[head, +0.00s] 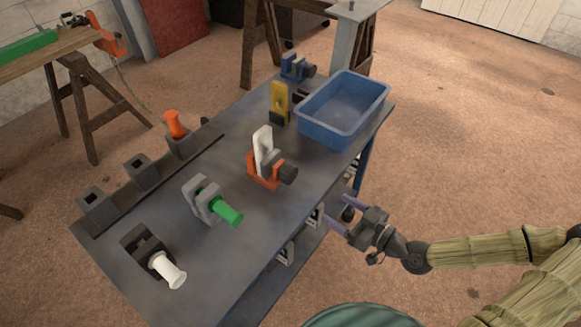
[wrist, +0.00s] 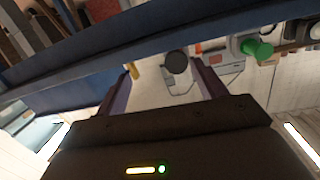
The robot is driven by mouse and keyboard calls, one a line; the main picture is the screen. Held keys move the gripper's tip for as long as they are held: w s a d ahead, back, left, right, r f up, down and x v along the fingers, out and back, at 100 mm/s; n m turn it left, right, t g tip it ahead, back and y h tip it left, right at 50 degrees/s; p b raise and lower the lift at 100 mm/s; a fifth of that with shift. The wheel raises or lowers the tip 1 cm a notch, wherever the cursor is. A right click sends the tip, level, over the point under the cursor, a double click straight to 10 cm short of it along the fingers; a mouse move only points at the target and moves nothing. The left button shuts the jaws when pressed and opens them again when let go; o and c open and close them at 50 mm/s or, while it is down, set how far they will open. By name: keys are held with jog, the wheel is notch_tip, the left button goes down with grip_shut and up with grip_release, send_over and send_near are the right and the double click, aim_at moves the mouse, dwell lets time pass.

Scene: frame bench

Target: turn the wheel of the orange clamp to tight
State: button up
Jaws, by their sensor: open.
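The orange clamp (head: 262,182) stands near the middle of the bench in the head view. A white upright piece (head: 263,148) stands in it. Its dark round wheel (head: 288,174) faces right, toward the bench's near edge. My gripper (head: 343,213) is open, beyond that edge, to the right of and below the wheel in the picture, apart from it. In the wrist view the two purple fingers of my gripper (wrist: 165,78) are spread. A dark round thing (wrist: 177,62) shows between them; I cannot tell whether it is the wheel. I cannot read how tight the wheel is.
A blue bin (head: 345,108) sits to the right of the clamp. A grey clamp with a green handle (head: 227,214) and a dark one with a white handle (head: 167,270) stand to the left. Yellow (head: 280,100) and blue (head: 293,67) pieces stand farther back.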

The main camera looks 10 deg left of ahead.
aim_at(293, 175)
jog(key=r+n, duration=0.1)
jog(key=s+r+n+y+p, duration=0.1)
jog(key=n, duration=0.1)
jog(key=d+r+n+p, duration=0.1)
jog(key=r, duration=0.1)
jog(key=shift+s+r+g+y, duration=0.1)
jog(key=shift+s+g+y, duration=0.05)
jog(key=shift+g+y, duration=0.2)
jog(key=shift+a, duration=0.1)
jog(key=p+x, duration=0.2)
jog(key=x, duration=1.5)
jog(key=shift+a, duration=0.15)
jog(key=c, duration=1)
jog(key=shift+o, duration=0.2)
jog(key=shift+m+b, duration=0.3)
jog(key=shift+m, duration=1.8)
jog(key=shift+w, duration=0.2)
